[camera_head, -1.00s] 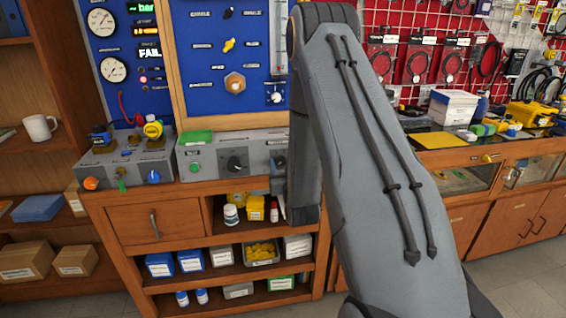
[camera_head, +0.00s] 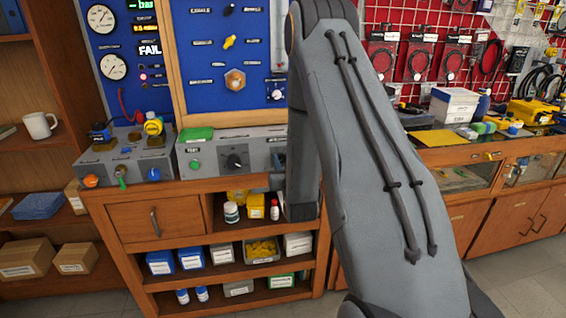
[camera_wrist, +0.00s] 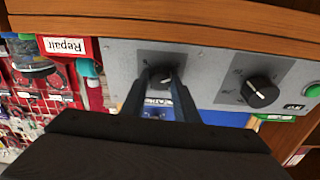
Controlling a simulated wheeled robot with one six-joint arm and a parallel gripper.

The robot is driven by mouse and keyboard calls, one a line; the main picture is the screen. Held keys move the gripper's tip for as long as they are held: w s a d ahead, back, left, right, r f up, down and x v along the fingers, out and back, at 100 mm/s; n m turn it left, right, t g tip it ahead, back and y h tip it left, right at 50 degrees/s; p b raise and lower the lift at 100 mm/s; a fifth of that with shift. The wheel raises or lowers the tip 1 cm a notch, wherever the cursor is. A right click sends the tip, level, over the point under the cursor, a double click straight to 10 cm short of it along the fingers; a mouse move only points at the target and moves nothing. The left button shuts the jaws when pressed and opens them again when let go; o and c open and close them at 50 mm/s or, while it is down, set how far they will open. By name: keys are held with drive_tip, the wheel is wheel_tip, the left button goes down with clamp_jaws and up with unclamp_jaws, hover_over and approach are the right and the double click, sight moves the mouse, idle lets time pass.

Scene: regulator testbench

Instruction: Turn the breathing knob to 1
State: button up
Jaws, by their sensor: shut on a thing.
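A grey control box (camera_head: 218,154) stands on the wooden bench, with a black knob (camera_head: 235,162) and a green button on its front. The wrist view shows the panel (camera_wrist: 205,70) turned over, with that larger knob (camera_wrist: 260,92) to the right of my gripper. My gripper (camera_wrist: 160,78) is shut on a smaller dark knob (camera_wrist: 162,79), one finger on each side. The fingers hide much of this knob and its scale. The labels are too small to read, so I cannot tell its setting. In the head view my arm hides the gripper and the held knob.
A grey box with coloured knobs (camera_head: 125,160) stands to the left. Blue panels with gauges (camera_head: 101,20) and a FAIL display (camera_head: 149,49) rise behind. Open shelves (camera_head: 225,272) with bottles and small boxes lie below the bench top.

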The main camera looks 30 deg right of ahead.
drive_tip(key=m+h+b, duration=0.1)
drive_tip(key=m, duration=0.3)
drive_tip(key=shift+m+g+b, duration=0.3)
drive_tip(key=shift+m, duration=0.1)
drive_tip(key=m+b, duration=0.1)
drive_tip(key=m, duration=0.4)
drive_tip(key=shift+g+h, duration=0.4)
drive_tip(key=shift+m, duration=0.3)
drive_tip(key=o, duration=1.1)
drive_tip(key=shift+c, duration=0.2)
drive_tip(key=b+v, duration=0.2)
drive_tip(key=v, duration=0.5)
drive_tip(key=shift+s+a, duration=0.25)
drive_tip(key=shift+s, duration=0.05)
